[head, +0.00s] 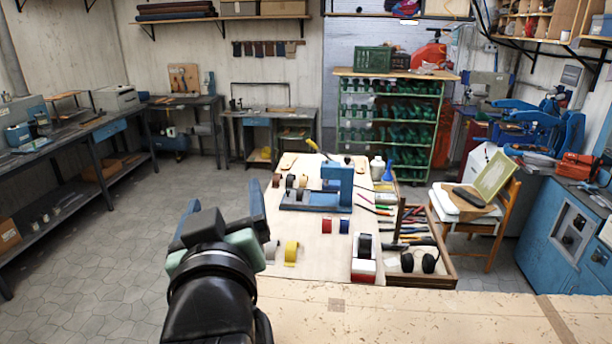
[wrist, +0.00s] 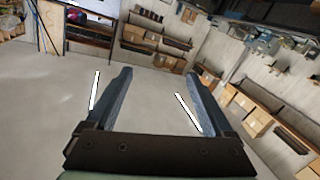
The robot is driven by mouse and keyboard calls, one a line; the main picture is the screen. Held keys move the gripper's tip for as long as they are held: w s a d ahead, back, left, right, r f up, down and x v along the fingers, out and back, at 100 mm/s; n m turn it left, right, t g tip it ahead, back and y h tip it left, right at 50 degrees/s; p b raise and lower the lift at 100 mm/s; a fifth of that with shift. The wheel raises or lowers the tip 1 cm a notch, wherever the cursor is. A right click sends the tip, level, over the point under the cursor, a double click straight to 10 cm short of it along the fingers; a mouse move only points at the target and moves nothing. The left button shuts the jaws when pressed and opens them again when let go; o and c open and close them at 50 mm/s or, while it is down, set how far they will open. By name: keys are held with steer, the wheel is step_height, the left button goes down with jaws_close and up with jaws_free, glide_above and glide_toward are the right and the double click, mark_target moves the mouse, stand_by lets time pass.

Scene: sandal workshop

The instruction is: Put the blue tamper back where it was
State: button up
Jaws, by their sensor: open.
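My gripper (head: 225,205) is raised in front of the left edge of the work table (head: 310,255), its two blue fingers spread with nothing between them. In the wrist view my gripper (wrist: 158,90) is open and empty, facing the floor and a wall with shelves. I cannot pick out the blue tamper with certainty. A small blue cone-shaped thing (head: 388,172) stands at the table's back right, beside a white bottle (head: 377,168); I cannot tell whether it is the tamper.
A blue bench machine (head: 337,180) stands mid-table. Rolls of tape, including a yellow one (head: 291,253), lie nearer. A wooden tray (head: 440,272) with tools and earmuffs (head: 429,262) adjoins on the right. A pale board (head: 420,315) crosses the foreground. The floor at left is clear.

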steer(key=s+d+r+m+t+h, duration=0.1)
steer(key=s+d+r+m+t, duration=0.1)
steer(key=r, duration=0.6)
steer(key=s+d+r+m+t+h, duration=0.2)
steer(key=s+d+r+t, duration=0.3)
steer(key=r, duration=0.3)
steer(key=s+d+r+m+t+h, duration=0.1)
steer(key=s+d+r+t, duration=0.2)
steer(key=s+d+r, duration=0.2)
step_height(320, 180, up, 3)
steer(key=shift+s+f+m, duration=0.1)
steer(key=shift+s+m, duration=0.25)
steer(key=shift+m, duration=0.05)
step_height(320, 180, down, 11)
steer(key=b, duration=1)
steer(key=shift+a, duration=0.15)
